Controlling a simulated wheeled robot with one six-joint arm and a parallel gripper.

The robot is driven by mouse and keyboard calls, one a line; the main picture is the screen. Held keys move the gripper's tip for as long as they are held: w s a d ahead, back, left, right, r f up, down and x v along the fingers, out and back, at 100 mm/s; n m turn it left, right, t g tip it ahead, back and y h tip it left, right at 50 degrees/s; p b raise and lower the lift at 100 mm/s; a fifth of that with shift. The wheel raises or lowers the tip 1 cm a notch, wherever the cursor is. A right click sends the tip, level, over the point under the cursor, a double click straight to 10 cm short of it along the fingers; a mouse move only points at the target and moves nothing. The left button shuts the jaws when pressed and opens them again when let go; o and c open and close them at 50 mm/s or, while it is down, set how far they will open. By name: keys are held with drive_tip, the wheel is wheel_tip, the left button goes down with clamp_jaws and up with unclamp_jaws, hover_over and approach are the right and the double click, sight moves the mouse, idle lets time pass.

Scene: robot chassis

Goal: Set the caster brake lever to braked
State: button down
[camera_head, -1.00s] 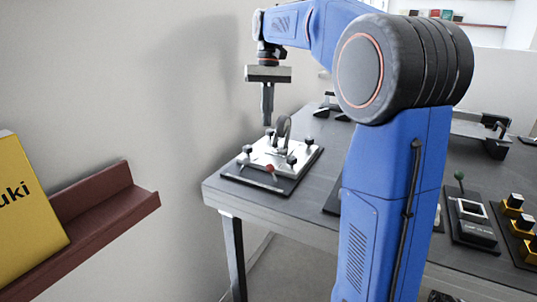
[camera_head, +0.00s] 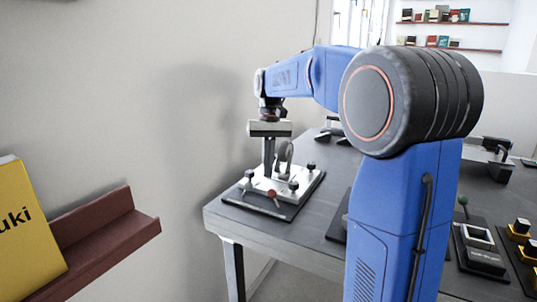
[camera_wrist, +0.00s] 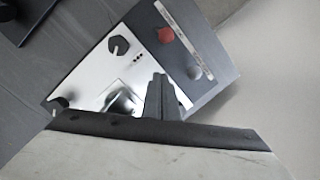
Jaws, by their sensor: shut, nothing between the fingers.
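The caster unit is a silver plate (camera_head: 258,189) on a dark base at the near left corner of the table, with black knobs at its corners. The caster wheel (camera_head: 285,157) stands upright on it. A red knob (camera_head: 271,193) sits at its front edge; the red knob also shows in the wrist view (camera_wrist: 166,35), near a grey rounded knob (camera_wrist: 194,72). Which part is the brake lever I cannot tell for sure. My gripper (camera_head: 268,173) is shut and empty, pointing down, low over the plate beside the wheel. Its fingers (camera_wrist: 163,92) overlap the plate in the wrist view; contact is unclear.
The grey table (camera_head: 330,215) extends right and back, with a switch box (camera_head: 480,250) and yellow-and-black blocks (camera_head: 520,240) at the right. A wall stands close left of the unit. A dark red shelf (camera_head: 100,245) with a yellow box is at the near left.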

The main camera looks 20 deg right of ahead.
sight(274, 197)
drive_tip(key=shift+s+a+f, duration=0.1)
drive_tip(key=shift+s+f, duration=0.1)
drive_tip(key=shift+f, duration=0.65)
drive_tip(key=shift+s+a, duration=0.25)
drive_tip(key=shift+s, duration=0.8)
drive_tip(key=shift+s+a+f, duration=0.1)
drive_tip(key=shift+s+a, duration=0.1)
drive_tip(key=shift+s, duration=0.65)
drive_tip(key=shift+s+d+r+t+y, duration=0.2)
drive_tip(key=shift+s+d+t+y, duration=0.15)
drive_tip(key=shift+t, duration=0.25)
drive_tip(key=shift+s+d+r+t+y, duration=0.3)
drive_tip(key=shift+s+d+t+y, duration=0.25)
drive_tip(key=shift+s+t+y, duration=0.3)
drive_tip(key=s+t+y, duration=0.1)
drive_tip(key=s+d+t, duration=0.1)
drive_tip(key=t, duration=0.1)
drive_tip(key=shift+d+n+y, duration=0.2)
drive_tip(key=shift+n+y, duration=0.1)
drive_tip(key=shift+y, duration=0.1)
drive_tip(key=shift+w, duration=0.1)
drive_tip(key=shift+a, duration=0.1)
